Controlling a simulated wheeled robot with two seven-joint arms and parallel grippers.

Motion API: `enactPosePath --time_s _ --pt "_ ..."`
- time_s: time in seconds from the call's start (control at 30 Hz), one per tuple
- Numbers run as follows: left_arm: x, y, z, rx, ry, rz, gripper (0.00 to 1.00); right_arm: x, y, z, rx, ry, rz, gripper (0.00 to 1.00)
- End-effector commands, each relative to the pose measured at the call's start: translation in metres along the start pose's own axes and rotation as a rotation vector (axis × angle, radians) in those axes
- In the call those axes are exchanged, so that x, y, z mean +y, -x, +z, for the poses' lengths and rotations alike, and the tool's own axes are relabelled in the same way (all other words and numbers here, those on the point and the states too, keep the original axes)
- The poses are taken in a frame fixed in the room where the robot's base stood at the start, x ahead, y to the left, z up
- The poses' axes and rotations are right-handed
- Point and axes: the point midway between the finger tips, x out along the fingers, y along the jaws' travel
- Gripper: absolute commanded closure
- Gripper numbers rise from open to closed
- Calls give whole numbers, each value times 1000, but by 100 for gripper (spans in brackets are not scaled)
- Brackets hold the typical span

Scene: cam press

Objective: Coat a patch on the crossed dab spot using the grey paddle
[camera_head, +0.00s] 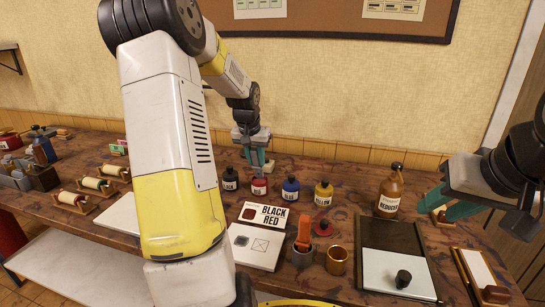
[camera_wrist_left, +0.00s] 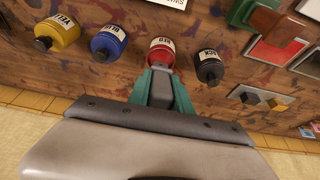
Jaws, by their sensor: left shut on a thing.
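A white card (camera_head: 254,258) carries a small square and a crossed square, the crossed dab spot (camera_head: 260,245). My right gripper (camera_head: 450,203) is open at the right, near the brown reducer bottle.
Black (camera_head: 230,180), blue (camera_head: 291,188) and yellow (camera_head: 323,193) bottles flank the red one. A BLACK RED sign (camera_head: 265,216), an orange-handled tool (camera_head: 304,234), a brass cup (camera_head: 337,261) and a dark board (camera_head: 390,236) stand nearer. The brown reducer bottle (camera_head: 389,192) is right. My left arm hides the table's left-middle.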

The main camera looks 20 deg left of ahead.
Motion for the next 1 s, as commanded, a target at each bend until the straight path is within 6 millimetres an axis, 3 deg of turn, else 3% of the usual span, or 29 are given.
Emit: enactPosePath --time_s 1.0 --pt "0 -10 3 0 0 0 100 0 0 0 0 0 0 64"
